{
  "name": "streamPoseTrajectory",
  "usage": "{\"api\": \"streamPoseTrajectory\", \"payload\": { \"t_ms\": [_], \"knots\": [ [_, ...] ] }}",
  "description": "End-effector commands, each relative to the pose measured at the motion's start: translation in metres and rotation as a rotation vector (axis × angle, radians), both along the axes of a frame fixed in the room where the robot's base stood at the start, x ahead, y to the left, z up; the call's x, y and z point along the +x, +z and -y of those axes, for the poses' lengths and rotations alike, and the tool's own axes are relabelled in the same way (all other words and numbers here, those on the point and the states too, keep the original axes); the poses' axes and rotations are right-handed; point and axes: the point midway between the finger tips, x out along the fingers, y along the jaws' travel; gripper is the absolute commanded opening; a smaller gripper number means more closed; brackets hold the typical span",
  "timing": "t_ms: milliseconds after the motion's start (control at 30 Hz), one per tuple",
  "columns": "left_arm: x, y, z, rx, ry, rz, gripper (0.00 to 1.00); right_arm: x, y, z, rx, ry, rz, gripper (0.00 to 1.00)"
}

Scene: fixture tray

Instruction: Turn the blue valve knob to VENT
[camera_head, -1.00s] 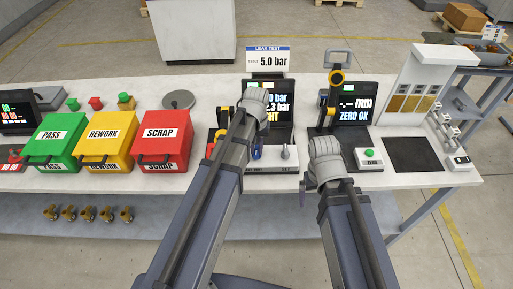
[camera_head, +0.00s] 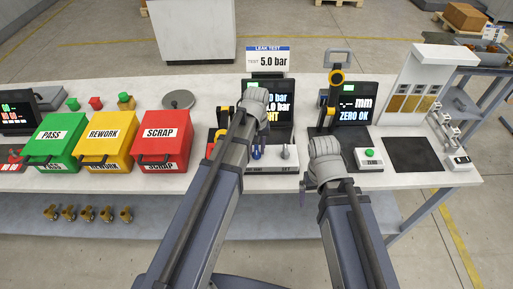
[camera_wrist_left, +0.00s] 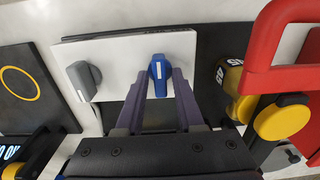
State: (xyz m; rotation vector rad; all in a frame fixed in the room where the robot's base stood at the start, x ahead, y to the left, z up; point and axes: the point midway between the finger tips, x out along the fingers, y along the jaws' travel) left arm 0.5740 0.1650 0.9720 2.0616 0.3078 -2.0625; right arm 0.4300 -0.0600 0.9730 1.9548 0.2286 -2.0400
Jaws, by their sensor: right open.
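The blue valve knob (camera_wrist_left: 158,73) has a white mark on top and sits on a white panel; its handle points toward my gripper in the left wrist view. My left gripper (camera_wrist_left: 161,72) has one finger on each side of the handle, with small gaps visible. In the head view the blue knob (camera_head: 256,153) shows just right of my left arm, which covers part of the leak test station. The VENT label cannot be read. My right gripper (camera_head: 325,148) is over the bench right of the station; its fingers are hard to make out.
A grey knob (camera_wrist_left: 84,78) stands beside the blue one. A red handle (camera_wrist_left: 275,50) and yellow cylindrical parts (camera_wrist_left: 285,118) are close on the other side. The leak test screen (camera_head: 280,100) is partly covered. PASS, REWORK and SCRAP boxes (camera_head: 163,153) stand at left.

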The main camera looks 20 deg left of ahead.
Motion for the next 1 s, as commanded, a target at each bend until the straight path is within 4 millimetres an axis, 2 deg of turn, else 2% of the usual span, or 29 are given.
{"api": "streamPoseTrajectory", "payload": {
  "t_ms": [33,100,533,667,1000],
  "knots": [
    [0.0,0.0,0.0,0.0,0.0,0.0,0.43,0.0,0.0,0.0,0.0,0.0,0.0,0.95],
    [0.0,0.0,0.0,0.0,-0.001,0.0,0.5,0.0,0.0,0.0,0.0,0.0,0.0,0.95],
    [0.0,0.008,0.0,0.0,-0.001,0.0,0.5,0.0,0.008,0.0,0.0,0.0,0.0,0.95],
    [0.0,0.019,0.0,0.0,-0.001,0.0,0.5,0.0,0.019,0.0,0.0,0.001,0.0,0.95],
    [0.0,0.064,0.0,0.0,-0.001,0.0,0.5,0.0,0.064,0.0,0.0,0.002,0.0,0.95]
  ]
}}
